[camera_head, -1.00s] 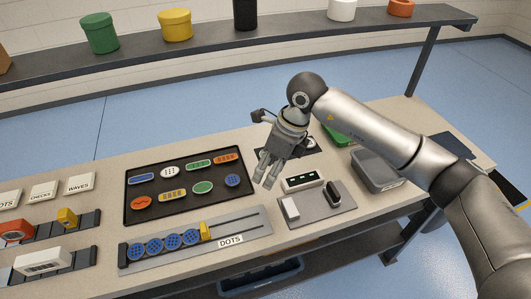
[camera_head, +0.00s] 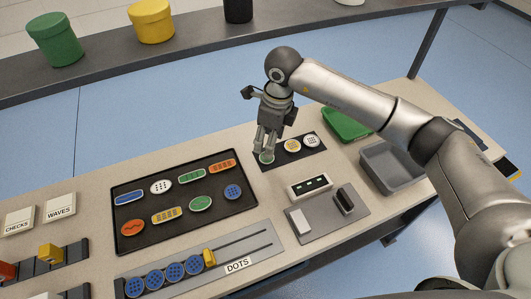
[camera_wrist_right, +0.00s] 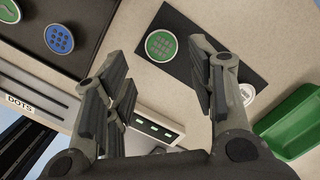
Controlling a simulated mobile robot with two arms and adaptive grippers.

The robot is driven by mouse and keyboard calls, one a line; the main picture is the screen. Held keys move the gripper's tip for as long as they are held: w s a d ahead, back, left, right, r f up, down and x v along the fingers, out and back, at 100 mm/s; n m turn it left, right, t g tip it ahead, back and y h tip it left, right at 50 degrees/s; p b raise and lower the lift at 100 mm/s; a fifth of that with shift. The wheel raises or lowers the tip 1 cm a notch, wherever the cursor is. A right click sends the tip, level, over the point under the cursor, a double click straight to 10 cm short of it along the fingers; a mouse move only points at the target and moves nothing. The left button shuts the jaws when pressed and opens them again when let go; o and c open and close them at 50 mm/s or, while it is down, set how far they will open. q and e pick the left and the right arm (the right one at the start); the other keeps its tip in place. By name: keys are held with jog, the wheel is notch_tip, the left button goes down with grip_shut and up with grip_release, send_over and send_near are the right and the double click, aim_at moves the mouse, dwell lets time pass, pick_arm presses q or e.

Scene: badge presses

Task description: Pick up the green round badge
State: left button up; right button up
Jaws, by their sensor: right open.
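The green round badge (camera_head: 266,158) lies at the left end of a small dark mat (camera_head: 270,164). In the right wrist view the badge (camera_wrist_right: 161,45) shows a pale grid pattern and a light rim. My right gripper (camera_head: 266,149) points down at the badge, its fingertips partly covering it in the head view. In the right wrist view the fingers (camera_wrist_right: 160,62) are spread apart with nothing between them. The badge appears just beyond the fingertips; the exact height gap is hard to tell. My left gripper is out of view.
A yellow badge (camera_head: 292,145) and a white badge (camera_head: 312,141) share the mat. A black tray (camera_head: 130,188) of several badges lies left. A press plate (camera_head: 325,232), a green bin (camera_head: 347,124) and a grey bin (camera_head: 385,170) stand nearby.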

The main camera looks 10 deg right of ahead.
aim_at(267, 159)
jog(key=shift+a+f, duration=0.1)
jog(key=shift+f, duration=0.7)
jog(key=shift+w+f+p, duration=0.1)
jog(key=shift+f+p, duration=0.25)
notch_tip(267, 159, down, 4)
jog(key=shift+r+p, duration=0.2)
jog(key=shift+p, duration=0.65)
jog(key=shift+f, duration=0.55)
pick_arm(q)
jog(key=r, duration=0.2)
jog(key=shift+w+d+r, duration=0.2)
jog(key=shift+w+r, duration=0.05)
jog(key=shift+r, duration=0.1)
pick_arm(e)
jog(key=shift+w, duration=0.1)
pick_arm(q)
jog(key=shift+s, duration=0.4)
pick_arm(e)
jog(key=c, duration=0.6)
